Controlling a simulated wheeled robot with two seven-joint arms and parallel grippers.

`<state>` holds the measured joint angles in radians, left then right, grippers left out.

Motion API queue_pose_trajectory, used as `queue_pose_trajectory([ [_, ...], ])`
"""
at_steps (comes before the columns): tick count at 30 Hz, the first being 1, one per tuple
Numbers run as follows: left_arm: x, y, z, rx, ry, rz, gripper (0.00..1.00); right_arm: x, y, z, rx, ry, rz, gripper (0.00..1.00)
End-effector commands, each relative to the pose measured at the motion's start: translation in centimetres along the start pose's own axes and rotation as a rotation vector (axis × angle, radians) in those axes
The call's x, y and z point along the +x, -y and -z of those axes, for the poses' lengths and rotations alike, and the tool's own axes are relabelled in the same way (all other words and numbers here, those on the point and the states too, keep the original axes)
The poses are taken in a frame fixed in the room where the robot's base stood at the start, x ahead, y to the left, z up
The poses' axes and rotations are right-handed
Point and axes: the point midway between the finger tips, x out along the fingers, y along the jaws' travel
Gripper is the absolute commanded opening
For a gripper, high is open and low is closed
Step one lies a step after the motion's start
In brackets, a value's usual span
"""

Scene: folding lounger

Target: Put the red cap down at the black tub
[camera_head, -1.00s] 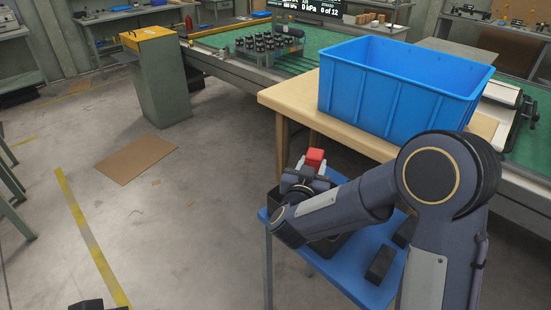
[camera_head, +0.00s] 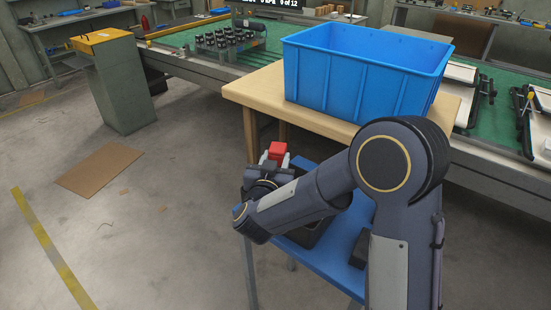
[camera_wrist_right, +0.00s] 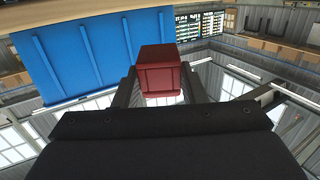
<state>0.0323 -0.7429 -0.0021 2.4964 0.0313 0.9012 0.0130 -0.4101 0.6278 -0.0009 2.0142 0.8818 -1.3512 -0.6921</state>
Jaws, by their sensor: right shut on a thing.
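The red cap (camera_head: 278,151) is between the fingertips of my right gripper (camera_head: 277,161), which is shut on it. In the right wrist view the red cap (camera_wrist_right: 160,78) shows as a boxy red piece between the two dark fingers. The black tub (camera_head: 312,235) stands on a blue table (camera_head: 310,253), mostly hidden behind my right forearm and gripper. The cap shows above the tub's area; I cannot tell how far it is from the tub. My left gripper is not in view.
A large blue crate (camera_head: 365,75) stands on a wooden table (camera_head: 245,92) just behind. A dark block (camera_head: 360,248) lies on the blue table, partly behind my arm. A tray of black parts (camera_head: 225,42) sits on the green conveyor.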

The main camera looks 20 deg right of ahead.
Motion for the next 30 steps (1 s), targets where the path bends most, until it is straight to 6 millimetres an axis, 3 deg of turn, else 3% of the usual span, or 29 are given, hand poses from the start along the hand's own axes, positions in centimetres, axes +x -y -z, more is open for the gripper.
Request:
queue_pose_trajectory([
  [1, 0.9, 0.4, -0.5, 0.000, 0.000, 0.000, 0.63, 0.0, 0.0, -1.2, -0.001, 0.000, 0.001, 0.01],
  [15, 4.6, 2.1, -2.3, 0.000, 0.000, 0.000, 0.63, 0.3, 0.0, -6.6, 0.000, 0.000, 0.000, 0.01],
  [30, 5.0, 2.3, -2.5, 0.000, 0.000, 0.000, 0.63, 0.3, 0.0, -7.2, 0.000, -0.001, 0.000, 0.01],
])
